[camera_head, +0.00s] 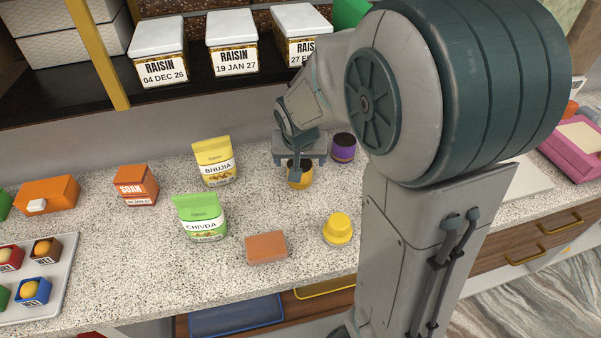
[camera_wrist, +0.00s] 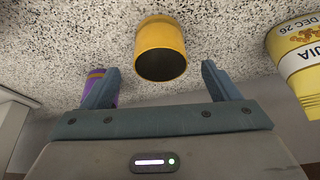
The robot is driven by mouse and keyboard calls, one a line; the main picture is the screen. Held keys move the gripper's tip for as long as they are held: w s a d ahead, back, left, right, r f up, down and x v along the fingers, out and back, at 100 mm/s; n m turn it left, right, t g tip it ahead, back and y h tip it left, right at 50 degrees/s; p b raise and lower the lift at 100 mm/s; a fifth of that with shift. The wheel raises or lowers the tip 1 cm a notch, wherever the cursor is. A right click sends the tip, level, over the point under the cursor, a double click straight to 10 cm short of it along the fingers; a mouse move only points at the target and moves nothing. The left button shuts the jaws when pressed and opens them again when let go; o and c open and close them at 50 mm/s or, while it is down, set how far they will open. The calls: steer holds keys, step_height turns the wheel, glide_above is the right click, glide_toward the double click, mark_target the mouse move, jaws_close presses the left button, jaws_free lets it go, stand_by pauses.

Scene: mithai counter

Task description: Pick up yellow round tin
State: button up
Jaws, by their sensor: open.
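A yellow round tin (camera_head: 300,181) stands on the speckled counter below my gripper (camera_head: 298,168). In the wrist view the yellow tin (camera_wrist: 161,35) shows its dark round end and sits ahead of the gap between the two fingers (camera_wrist: 160,68). My gripper is open, with nothing held; clear space shows on both sides of the tin. In the head view my gripper partly covers the tin. A second yellow round piece (camera_head: 338,229), with a narrower raised top, stands apart nearer the front edge.
A purple round tin (camera_head: 343,148) stands close right of my gripper; it shows behind a finger in the wrist view (camera_wrist: 95,90). A Bhujia pouch (camera_head: 214,161) stands to the left, a Chivda pouch (camera_head: 200,218) nearer. An orange-brown block (camera_head: 266,247) lies in front.

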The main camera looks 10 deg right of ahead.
mark_target(307, 164)
steer(key=x, duration=0.5)
steer(key=c, duration=1.1)
